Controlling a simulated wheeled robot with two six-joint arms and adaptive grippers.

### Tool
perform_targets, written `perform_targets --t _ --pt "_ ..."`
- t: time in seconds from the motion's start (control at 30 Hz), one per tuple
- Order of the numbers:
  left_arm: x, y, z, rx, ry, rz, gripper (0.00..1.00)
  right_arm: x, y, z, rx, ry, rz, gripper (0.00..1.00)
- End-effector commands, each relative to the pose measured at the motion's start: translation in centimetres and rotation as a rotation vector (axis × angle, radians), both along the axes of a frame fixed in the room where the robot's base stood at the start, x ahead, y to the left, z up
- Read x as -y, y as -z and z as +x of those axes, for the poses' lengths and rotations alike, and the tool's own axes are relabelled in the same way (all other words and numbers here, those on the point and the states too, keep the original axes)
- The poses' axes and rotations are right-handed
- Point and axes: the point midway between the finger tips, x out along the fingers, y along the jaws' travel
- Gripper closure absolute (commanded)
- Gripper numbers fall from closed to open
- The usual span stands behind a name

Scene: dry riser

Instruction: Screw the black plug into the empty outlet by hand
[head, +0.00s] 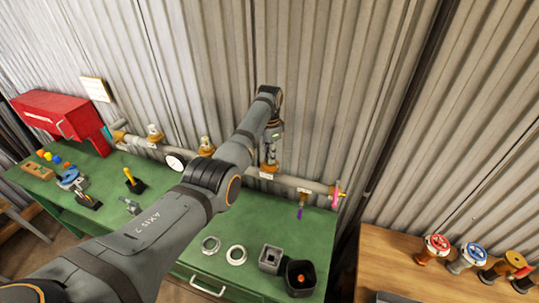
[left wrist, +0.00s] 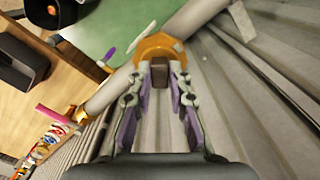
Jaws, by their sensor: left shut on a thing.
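My left gripper (head: 270,152) reaches down to a brass outlet fitting (head: 268,168) on the grey pipe (head: 300,182) along the wall. In the left wrist view, the two fingers of my left gripper (left wrist: 160,78) are closed on the dark plug (left wrist: 160,75). The plug sits at the mouth of the orange-brass outlet (left wrist: 158,46), lined up with it. I cannot tell how deep its thread is in. The fingers hide the plug's sides, and in the head view it is not clearly visible. My right gripper is not in view.
The green bench (head: 215,215) carries two metal rings (head: 211,244), a grey square holder (head: 271,258) and a black holder (head: 300,277). More brass fittings (head: 207,146) and a gauge (head: 175,161) stand along the pipe. A pink-handled valve (head: 338,193) is at its right end.

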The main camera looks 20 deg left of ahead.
Motion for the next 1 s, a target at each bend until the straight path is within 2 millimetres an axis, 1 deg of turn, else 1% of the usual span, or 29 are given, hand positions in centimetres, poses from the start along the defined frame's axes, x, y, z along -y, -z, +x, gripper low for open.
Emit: perform_targets --t 0.1,0.2,0.43,0.5,0.57,0.7,0.8,1.0 --pt "-0.06 -0.02 0.06 0.001 0.185 0.001 1.0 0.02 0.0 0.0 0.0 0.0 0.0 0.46" --pt "-0.07 -0.02 0.06 0.001 0.266 0.001 1.0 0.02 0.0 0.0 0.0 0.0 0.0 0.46" --pt "-0.07 -0.02 0.06 0.001 0.276 0.001 1.0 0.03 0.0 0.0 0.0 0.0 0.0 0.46" --pt "-0.07 -0.02 0.07 0.001 0.306 0.001 1.0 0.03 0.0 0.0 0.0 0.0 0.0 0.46" --pt "-0.08 -0.01 0.08 0.001 0.39 0.001 1.0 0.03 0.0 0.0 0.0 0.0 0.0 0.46" --pt "-0.09 0.01 0.1 0.0 0.645 0.0 1.0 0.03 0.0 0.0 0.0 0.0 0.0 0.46" --pt "-0.1 0.02 0.13 0.0 0.751 0.0 1.0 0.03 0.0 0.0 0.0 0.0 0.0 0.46" --pt "-0.1 0.01 0.14 0.001 0.776 0.001 1.0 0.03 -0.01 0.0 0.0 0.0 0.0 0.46"
